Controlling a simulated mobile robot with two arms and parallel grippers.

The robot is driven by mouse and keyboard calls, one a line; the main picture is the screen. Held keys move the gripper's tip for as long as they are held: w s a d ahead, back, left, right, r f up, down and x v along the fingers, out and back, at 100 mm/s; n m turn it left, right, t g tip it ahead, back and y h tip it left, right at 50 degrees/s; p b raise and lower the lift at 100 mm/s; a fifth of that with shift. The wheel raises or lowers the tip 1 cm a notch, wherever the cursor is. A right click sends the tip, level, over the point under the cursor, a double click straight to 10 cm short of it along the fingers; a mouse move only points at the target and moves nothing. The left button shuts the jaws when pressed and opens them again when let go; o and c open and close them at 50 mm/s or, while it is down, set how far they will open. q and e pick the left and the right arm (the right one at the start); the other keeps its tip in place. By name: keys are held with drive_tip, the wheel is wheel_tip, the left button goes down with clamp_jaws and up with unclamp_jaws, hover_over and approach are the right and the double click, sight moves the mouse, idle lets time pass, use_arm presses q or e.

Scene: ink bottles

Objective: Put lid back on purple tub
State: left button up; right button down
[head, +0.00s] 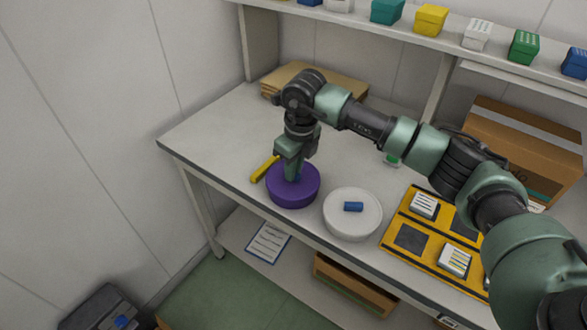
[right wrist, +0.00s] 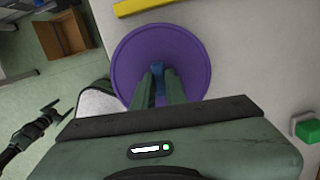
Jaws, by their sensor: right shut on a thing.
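The purple tub (head: 294,196) stands near the front edge of the table, with a round purple top. My right gripper (head: 293,172) points straight down over it and is shut on a blue knob (right wrist: 158,85) at the middle of the purple lid (right wrist: 190,55). The lid appears level and lined up with the tub; I cannot tell whether it is fully seated. The gripper hides part of the lid in both views.
A white round tub (head: 352,222) with a blue knob (head: 353,207) stands close to the right. A yellow bar (head: 264,168) lies just left of the purple tub. A yellow tray (head: 392,248) with small boxes is farther right. A shelf runs along the back.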

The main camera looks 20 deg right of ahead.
drive_tip(key=c, duration=0.9)
unclamp_jaws()
drive_tip(key=shift+r, duration=0.1)
drive_tip(key=shift+r+p, duration=1.85)
drive_tip(key=shift+r, duration=1.5)
clamp_jaws()
drive_tip(key=shift+f, duration=0.2)
